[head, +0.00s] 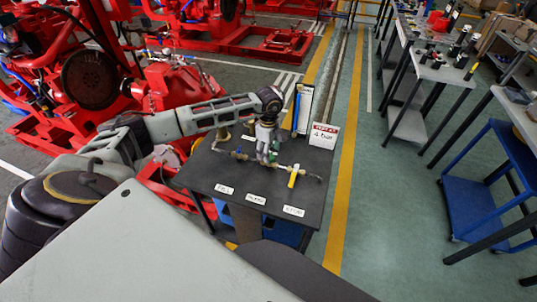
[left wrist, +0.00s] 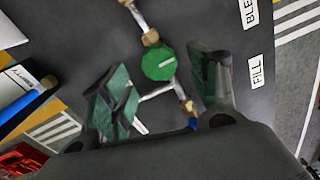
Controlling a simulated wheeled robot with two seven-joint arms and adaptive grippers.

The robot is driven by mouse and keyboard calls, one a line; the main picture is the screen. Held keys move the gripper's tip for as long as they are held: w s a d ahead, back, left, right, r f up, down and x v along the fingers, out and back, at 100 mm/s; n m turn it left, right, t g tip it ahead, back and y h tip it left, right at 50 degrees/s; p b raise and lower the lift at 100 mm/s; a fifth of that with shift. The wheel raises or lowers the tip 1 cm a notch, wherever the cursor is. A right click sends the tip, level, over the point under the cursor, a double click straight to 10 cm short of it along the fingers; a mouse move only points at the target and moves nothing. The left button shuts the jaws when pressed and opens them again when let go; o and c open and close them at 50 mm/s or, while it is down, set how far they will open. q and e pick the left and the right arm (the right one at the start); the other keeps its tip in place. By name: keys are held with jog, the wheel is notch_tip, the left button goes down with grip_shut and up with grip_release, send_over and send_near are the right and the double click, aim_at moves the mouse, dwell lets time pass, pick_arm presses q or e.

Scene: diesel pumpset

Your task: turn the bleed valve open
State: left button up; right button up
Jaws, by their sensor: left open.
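In the head view my left gripper (head: 266,152) points down over the pipework and mostly hides the knob. My right gripper is not in view.
The pipework stands on a dark table (head: 213,172). A blue-handled valve (head: 238,154) is to the left, a yellow lever (head: 293,176) to the right. A "4 bar" sign (head: 322,136) and an upright blue-and-white panel (head: 303,107) stand behind. Front labels lie flat.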

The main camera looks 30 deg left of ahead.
pick_arm(q)
jog(key=shift+f, duration=1.4)
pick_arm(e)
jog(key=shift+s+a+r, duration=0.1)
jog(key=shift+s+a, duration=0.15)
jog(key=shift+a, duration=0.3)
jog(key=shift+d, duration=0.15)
pick_arm(q)
jog(key=c, duration=1)
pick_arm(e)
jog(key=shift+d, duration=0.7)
